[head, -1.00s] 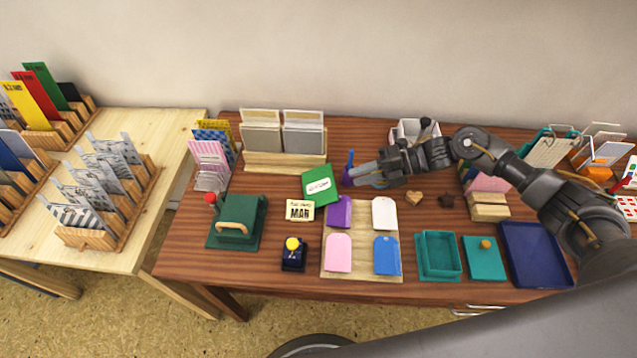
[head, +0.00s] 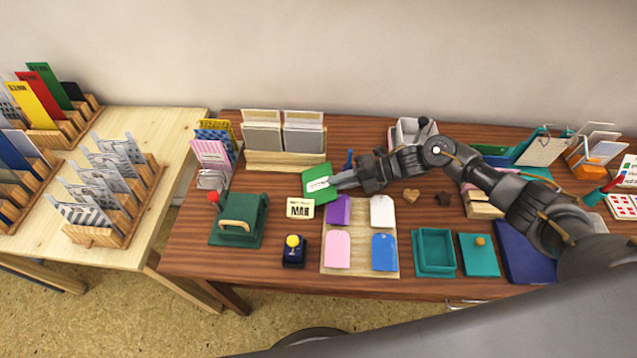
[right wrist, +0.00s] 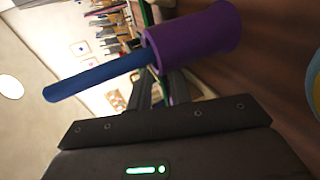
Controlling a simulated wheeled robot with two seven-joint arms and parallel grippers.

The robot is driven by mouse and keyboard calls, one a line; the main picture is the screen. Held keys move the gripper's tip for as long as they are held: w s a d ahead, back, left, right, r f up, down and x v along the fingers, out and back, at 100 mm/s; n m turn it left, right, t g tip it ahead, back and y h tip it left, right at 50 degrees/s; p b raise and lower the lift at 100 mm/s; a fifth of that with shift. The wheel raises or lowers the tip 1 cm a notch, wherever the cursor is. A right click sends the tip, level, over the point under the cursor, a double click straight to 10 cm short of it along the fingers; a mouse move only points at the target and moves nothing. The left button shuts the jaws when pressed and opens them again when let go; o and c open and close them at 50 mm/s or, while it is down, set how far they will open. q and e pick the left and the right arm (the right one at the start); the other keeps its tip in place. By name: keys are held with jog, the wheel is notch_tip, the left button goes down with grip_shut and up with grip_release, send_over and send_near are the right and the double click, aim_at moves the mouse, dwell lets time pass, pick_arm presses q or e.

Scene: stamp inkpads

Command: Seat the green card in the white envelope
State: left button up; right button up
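The green card (head: 312,172), with a white label carrying dark writing, lies near the middle of the brown table in the head view. My right gripper (head: 337,184) is low at the card's right edge, its fingertips at or over that edge. In the right wrist view, a thin green edge shows behind a purple cup, near the fingers. Whether the fingers are closed on the card is unclear. A white tag-shaped piece (head: 383,211) lies on a light wooden board (head: 361,241); it may be the white envelope. My left gripper is not in view.
The purple cup (right wrist: 200,38) with a blue stick (right wrist: 100,78) stands close to my right gripper. A cream card (head: 300,208) lies below the green card. A green press (head: 240,220) stands left, a wooden rack (head: 284,160) behind. Purple, pink and blue pieces share the board.

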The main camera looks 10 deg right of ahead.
grip_shut()
jog(key=shift+r, duration=0.1)
